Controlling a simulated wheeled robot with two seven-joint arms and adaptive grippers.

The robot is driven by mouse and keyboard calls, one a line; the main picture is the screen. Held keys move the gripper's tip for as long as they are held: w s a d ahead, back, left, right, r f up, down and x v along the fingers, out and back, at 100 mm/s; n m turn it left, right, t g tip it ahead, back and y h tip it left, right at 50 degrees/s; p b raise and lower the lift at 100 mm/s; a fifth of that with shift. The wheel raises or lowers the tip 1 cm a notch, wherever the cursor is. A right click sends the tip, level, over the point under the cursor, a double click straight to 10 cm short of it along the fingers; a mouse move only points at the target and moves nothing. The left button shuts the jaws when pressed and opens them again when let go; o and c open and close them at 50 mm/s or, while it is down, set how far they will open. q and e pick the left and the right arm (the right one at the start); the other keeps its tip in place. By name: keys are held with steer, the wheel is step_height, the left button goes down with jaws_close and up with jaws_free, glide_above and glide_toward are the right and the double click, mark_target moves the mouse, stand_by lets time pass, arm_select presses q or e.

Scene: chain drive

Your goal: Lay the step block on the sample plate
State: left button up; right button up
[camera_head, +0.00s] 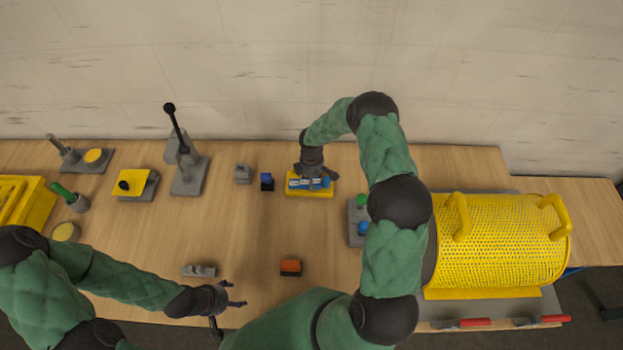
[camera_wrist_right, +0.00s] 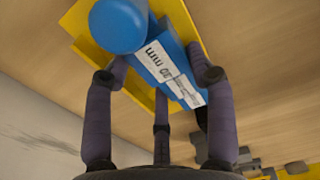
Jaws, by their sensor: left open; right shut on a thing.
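My right gripper (camera_head: 312,178) is shut on a blue labelled block (camera_wrist_right: 172,62), with fingers on both sides of it. A blue round end shows at the top of the right wrist view. The block is over a yellow plate (camera_head: 310,194); I cannot tell whether it rests on it. The plate also shows in the right wrist view (camera_wrist_right: 84,22). A grey stepped piece (camera_head: 199,270) lies at the front left of the table. I cannot tell for certain which piece is the step block. My left gripper (camera_head: 236,295) is open and empty near the front edge.
A small blue-and-dark block (camera_head: 267,181) and a grey block (camera_head: 243,174) stand left of the yellow plate. An orange-and-dark block (camera_head: 291,267) lies in front. A grey lever stand (camera_head: 188,170) is further left. A yellow perforated guard (camera_head: 498,238) fills the right.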

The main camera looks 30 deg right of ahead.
steer(key=shift+f, duration=0.1)
steer(key=o, duration=1.4)
steer(key=shift+o, duration=0.2)
step_height(320, 180, up, 12)
